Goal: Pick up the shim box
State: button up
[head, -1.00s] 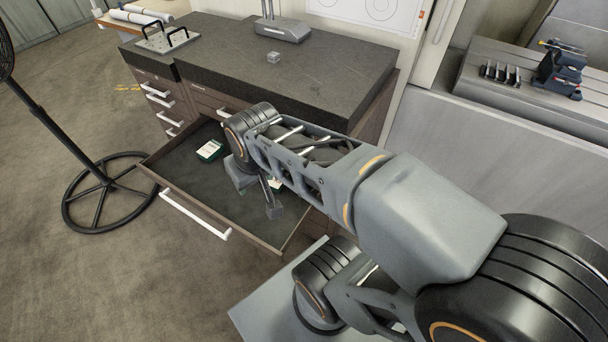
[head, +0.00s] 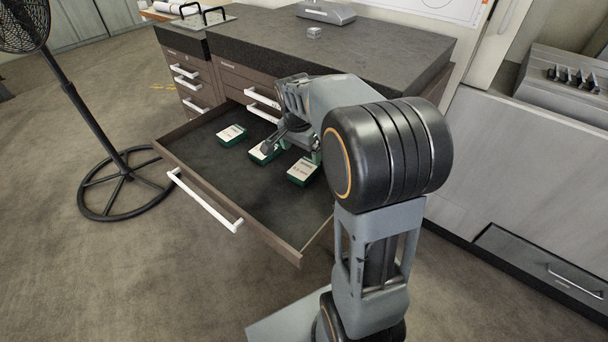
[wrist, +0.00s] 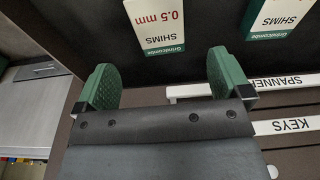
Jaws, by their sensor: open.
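Three shim boxes with white labels and green edges lie in the open drawer (head: 215,180): a left one (head: 230,134), a middle one (head: 262,153) and a right one (head: 303,171). My gripper (head: 292,148) is over the drawer between the middle and right boxes and partly covers the middle one. In the wrist view my gripper (wrist: 164,82) is open and empty, its green fingers spread apart. A box marked 0.5 mm (wrist: 158,22) shows beyond the fingertips, roughly between them. Another shim box (wrist: 278,18) is to its right, cut off by the frame edge.
The dark worktop (head: 350,50) overhangs the back of the drawer, with a small metal block (head: 314,33) on it. Labelled handles, KEYS (wrist: 285,126) and SPANNER (wrist: 275,84), are close to the right finger. A fan (head: 85,115) stands left of the drawer.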

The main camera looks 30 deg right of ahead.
aim_at(304, 167)
jog(key=shift+w+d+f+b, duration=0.15)
jog(key=shift+f+b, duration=0.15)
jog(key=shift+f, duration=1.05)
jog(key=shift+s+d+f+b, duration=0.1)
jog(key=shift+f+b, duration=0.2)
jog(key=shift+f, duration=1.05)
jog(key=shift+w+d+f+b, duration=0.15)
jog(key=shift+f+b, duration=0.15)
jog(key=shift+f, duration=1.05)
jog(key=shift+f, duration=0.1)
jog(key=shift+c, duration=0.2)
jog(key=c, duration=1.1)
